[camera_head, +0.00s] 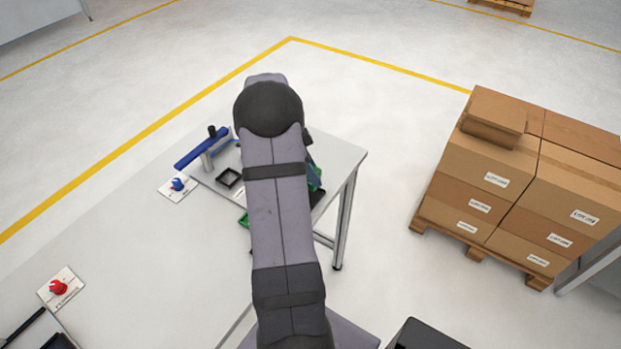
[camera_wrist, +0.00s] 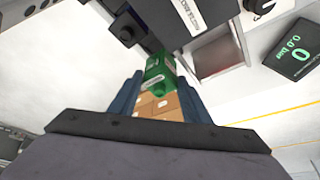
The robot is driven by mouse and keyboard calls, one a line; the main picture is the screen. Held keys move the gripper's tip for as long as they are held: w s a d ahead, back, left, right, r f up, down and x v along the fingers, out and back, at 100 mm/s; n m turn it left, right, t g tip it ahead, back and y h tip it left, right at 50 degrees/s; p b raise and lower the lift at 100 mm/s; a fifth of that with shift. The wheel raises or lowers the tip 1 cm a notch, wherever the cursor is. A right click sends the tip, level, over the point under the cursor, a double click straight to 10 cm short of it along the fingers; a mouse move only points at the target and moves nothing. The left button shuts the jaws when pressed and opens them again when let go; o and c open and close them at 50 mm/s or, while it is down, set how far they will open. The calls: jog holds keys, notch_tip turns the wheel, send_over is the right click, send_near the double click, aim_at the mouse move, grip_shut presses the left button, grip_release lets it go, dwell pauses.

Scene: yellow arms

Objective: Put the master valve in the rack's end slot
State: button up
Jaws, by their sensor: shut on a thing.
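In the wrist view the blue-grey fingers of my gripper (camera_wrist: 158,85) are closed on a green block-shaped part (camera_wrist: 159,70) with a pale marking. I cannot tell for sure that it is the master valve. A dark labelled fixture (camera_wrist: 180,22) lies close beyond it; whether they touch is unclear. In the head view a green patch (camera_head: 315,177) shows at the right edge of my arm, and my arm hides the gripper. I cannot make out the rack's end slot.
A blue bar on a stand (camera_head: 203,148) and a small black open tray (camera_head: 229,178) are left of my arm. A blue knob (camera_head: 178,184) and red knob (camera_head: 59,287) sit on white plates. A display (camera_wrist: 294,51) reads 0.0 bar. Stacked cartons (camera_head: 515,190) stand right.

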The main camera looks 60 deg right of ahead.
jog(key=shift+f+p, duration=0.65)
jog(key=shift+f, duration=1.25)
jog(key=shift+f, duration=0.15)
jog(key=o, duration=1.1)
jog(key=shift+r, duration=0.2)
jog(key=shift+w+r, duration=0.1)
jog(key=shift+r, duration=0.1)
jog(key=b+v, duration=0.4)
jog(key=v, duration=0.7)
jog(key=shift+a+r, duration=0.15)
jog(key=shift+r, duration=0.05)
jog(key=shift+a, duration=0.1)
